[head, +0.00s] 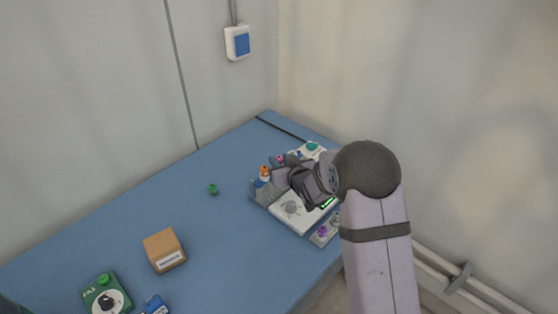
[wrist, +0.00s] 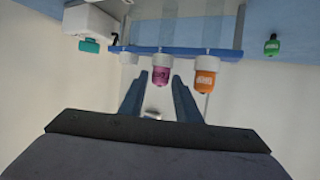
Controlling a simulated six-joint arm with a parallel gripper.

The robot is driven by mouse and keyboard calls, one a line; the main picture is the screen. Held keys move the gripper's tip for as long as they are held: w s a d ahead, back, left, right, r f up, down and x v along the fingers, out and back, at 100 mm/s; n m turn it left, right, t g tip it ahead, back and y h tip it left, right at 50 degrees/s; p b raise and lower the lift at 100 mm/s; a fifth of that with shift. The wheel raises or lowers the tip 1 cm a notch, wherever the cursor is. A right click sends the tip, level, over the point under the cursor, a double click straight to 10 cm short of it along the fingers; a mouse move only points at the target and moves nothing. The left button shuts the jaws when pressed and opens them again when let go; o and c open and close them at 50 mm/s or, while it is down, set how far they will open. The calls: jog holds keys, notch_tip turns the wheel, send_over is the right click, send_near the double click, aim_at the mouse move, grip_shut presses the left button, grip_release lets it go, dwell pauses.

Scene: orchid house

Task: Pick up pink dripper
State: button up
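The pink dripper is a small white bottle with a pink-magenta part, seen in the wrist view (wrist: 161,75) and partly behind my gripper in the head view (head: 280,159). It hangs from or stands in a blue rack bar (wrist: 140,50), beside an orange-capped dripper (wrist: 206,76). My gripper (wrist: 158,88) is open, its two dark fingers on either side of the pink dripper's line, with the dripper at or just past the fingertips. I cannot tell if they touch. In the head view my gripper (head: 277,177) is at the rack by the orange dripper (head: 265,173).
A white scale-like device (head: 288,213) lies under my wrist. A teal-capped item (head: 312,147) stands behind, and a purple one (head: 322,231) in front. A green dripper (head: 213,189), cardboard box (head: 165,251) and green dial device (head: 106,298) are on the blue table (head: 150,209). The table's middle left is clear.

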grip_shut()
jog(key=shift+r, duration=0.15)
notch_tip(320, 180, up, 10)
jog(key=b, duration=0.1)
dwell(0.5)
